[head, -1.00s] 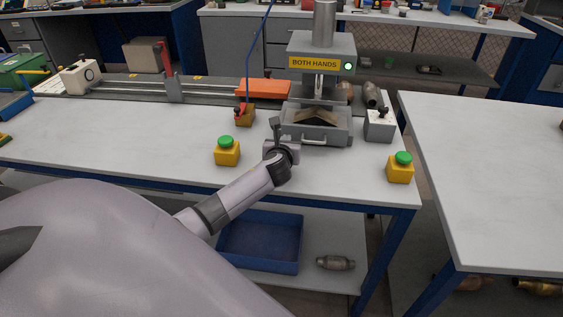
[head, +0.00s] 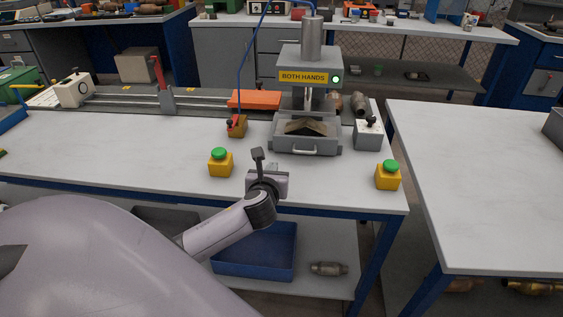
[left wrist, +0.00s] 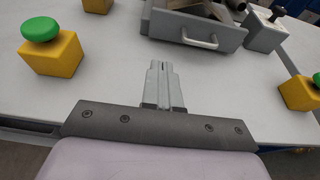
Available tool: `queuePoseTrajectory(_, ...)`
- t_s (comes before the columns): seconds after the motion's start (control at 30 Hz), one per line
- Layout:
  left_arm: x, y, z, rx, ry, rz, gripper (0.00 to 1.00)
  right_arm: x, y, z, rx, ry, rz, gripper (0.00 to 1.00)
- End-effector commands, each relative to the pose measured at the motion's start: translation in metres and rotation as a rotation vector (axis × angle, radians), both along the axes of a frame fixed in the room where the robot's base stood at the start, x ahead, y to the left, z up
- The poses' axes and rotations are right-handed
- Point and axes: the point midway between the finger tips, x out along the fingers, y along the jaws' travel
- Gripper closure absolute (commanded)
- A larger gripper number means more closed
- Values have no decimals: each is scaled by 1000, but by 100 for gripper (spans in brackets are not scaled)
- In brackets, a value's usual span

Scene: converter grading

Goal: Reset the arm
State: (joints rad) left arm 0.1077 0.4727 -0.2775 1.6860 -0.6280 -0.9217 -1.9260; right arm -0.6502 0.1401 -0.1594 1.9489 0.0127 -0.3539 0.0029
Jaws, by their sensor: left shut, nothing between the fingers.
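My left gripper (head: 273,170) is over the front part of the white bench, between two yellow boxes with green buttons. It is shut and empty; its closed fingers show in the left wrist view (left wrist: 164,80), pointing at the press drawer. The grey drawer (head: 306,145) sits under the press marked "BOTH HANDS" (head: 310,78), apart from the fingers. A metal piece (head: 303,127) lies in the drawer. The left button box (head: 220,163) is left of my gripper, and the right one (head: 388,175) is near the bench's right corner. My right gripper is not in view.
A grey box with a black knob (head: 368,133) stands right of the drawer. A small orange-brown block (head: 236,126) stands to its left. A blue bin (head: 254,250) and a metal converter (head: 329,268) are on the lower shelf. The right-hand table (head: 480,190) is mostly bare.

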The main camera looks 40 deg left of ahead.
Motion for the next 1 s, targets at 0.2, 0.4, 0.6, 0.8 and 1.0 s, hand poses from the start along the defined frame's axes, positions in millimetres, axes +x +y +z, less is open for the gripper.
queuePoseTrajectory(0.2,-2,-1,1,0,0,0,100,0,0,0,0,-1,0,57)
queuePoseTrajectory(0.4,-13,-10,-9,-115,-19,36,100,1,0,1,0,-1,0,57)
queuePoseTrajectory(0.6,-63,-44,-38,-577,-94,236,100,1,0,1,0,-2,0,57)
queuePoseTrajectory(0.8,-127,-82,-61,-1082,-169,564,100,1,0,1,0,-2,0,57)
queuePoseTrajectory(1.0,-193,-118,-69,-1493,-238,976,100,1,0,1,0,-2,0,57)
